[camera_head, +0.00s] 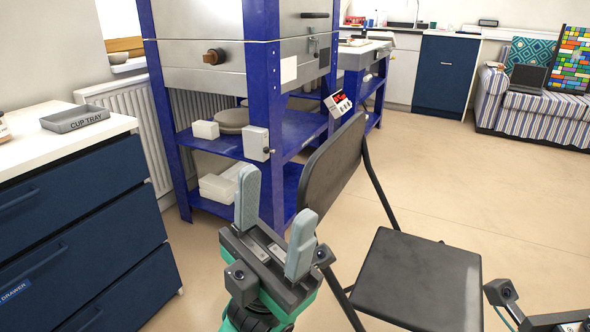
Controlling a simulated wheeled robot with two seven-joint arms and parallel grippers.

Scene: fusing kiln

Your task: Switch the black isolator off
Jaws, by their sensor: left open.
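A small light-grey box (256,143) is fixed to the front blue leg of the kiln stand, with a small dark knob (268,151) on its right side. It is the likeliest isolator, but the knob's setting is too small to read. My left gripper (275,200) is open and empty, with its two pale fingers pointing up. In the picture it is just below the box, apart from it and nearer to me. Part of my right gripper (505,293) shows at the lower right edge; its fingers are out of view.
A black folding chair (420,272) stands right of my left gripper, its backrest (333,168) close by. Open floor lies right.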

